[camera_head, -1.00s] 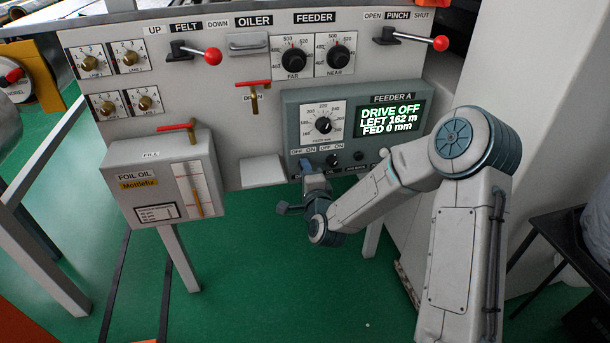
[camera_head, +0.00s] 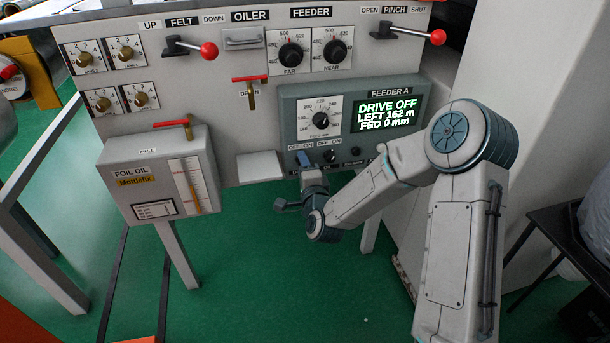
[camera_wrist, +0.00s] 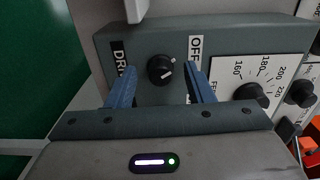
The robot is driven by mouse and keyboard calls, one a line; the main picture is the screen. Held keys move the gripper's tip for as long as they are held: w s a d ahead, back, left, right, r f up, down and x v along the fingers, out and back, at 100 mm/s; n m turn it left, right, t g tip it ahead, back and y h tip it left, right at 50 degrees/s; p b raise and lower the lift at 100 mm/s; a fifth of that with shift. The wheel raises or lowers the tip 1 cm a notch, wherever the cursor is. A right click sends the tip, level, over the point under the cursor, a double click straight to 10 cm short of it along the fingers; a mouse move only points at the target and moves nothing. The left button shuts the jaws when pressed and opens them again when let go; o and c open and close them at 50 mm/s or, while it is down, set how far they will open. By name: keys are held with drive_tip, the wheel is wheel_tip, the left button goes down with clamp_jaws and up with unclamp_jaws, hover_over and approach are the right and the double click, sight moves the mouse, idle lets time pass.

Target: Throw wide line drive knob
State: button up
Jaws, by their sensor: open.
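A small black round knob (camera_wrist: 161,70) with a white pointer mark sits on the grey feeder box, between a label reading "DRI…" and one reading "OFF…". The pointer tilts up and right in the wrist view. My gripper (camera_wrist: 160,76) is open, with one blue finger on each side of the knob. Gaps show between knob and fingers; I cannot tell whether the tips touch the panel. In the head view my gripper (camera_head: 304,160) is at the box's lower left and hides this knob. The feeder display (camera_head: 388,116) reads "DRIVE OFF, LEFT 162 m, FED 0 mm".
A second dark knob (camera_head: 329,156) sits close to the right of my gripper. A feed dial (camera_head: 320,119) is just above. The foil oil tank (camera_head: 160,180) stands to the left, and a pale ledge (camera_head: 259,166) lies between. Green floor is open below.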

drive_tip(key=p+v, duration=0.5)
drive_tip(key=v, duration=0.6)
drive_tip(key=shift+r, duration=0.4)
drive_tip(key=shift+s+d+p, duration=0.15)
drive_tip(key=shift+p, duration=0.9)
drive_tip(key=shift+s+p, duration=0.1)
drive_tip(key=shift+p, duration=0.4)
drive_tip(key=shift+s+d+f+p, duration=0.15)
drive_tip(key=shift+s+p, duration=0.35)
drive_tip(key=shift+p, duration=0.85)
drive_tip(key=shift+s+d+f+p, duration=0.15)
drive_tip(key=shift+s+p, duration=0.35)
drive_tip(key=shift+p, duration=0.85)
drive_tip(key=shift+a, duration=0.1)
